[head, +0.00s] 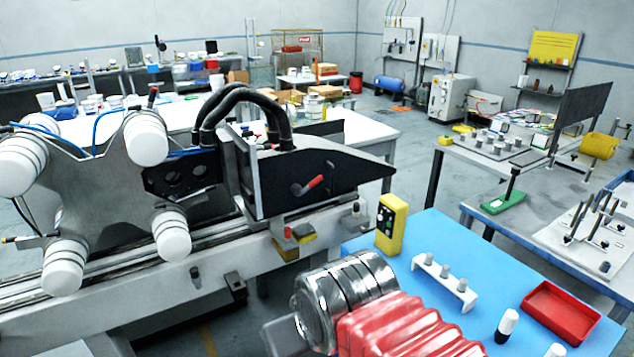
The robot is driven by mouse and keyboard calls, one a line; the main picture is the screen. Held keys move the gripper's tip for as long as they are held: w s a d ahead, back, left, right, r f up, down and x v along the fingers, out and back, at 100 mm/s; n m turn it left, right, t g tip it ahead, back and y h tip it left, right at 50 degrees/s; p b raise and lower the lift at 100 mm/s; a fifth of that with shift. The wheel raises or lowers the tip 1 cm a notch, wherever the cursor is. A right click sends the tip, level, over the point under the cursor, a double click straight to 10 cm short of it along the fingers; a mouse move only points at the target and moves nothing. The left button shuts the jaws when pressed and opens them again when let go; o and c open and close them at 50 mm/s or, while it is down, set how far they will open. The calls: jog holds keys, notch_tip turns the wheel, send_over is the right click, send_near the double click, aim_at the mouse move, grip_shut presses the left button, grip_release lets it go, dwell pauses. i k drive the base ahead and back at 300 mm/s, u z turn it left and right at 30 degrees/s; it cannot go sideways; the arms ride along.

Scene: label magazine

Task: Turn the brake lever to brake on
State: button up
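The brake lever (314,182) is a small red handle on a grey pivot, on the dark side plate of the label magazine unit (345,178). Its red end points up and to the right. I cannot read any brake on or off marks beside it. My arm, with a silver ringed wrist and a red ribbed sleeve, shows at the bottom centre. A grey part at its left, perhaps my gripper (284,336), is low in the picture, below the lever and well apart from it. Its fingertips cannot be made out, and nothing held shows.
A rail machine with white rollers (147,138) stands left of the lever. Black hoses (240,105) arch above the unit. A blue-topped table (430,235) at right holds a yellow control box (390,222), a white peg rack (445,282) and a red tray (560,312).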

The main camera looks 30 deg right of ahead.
aim_at(311, 185)
jog(key=u, duration=0.05)
jog(key=i, duration=1)
jog(key=z, duration=0.05)
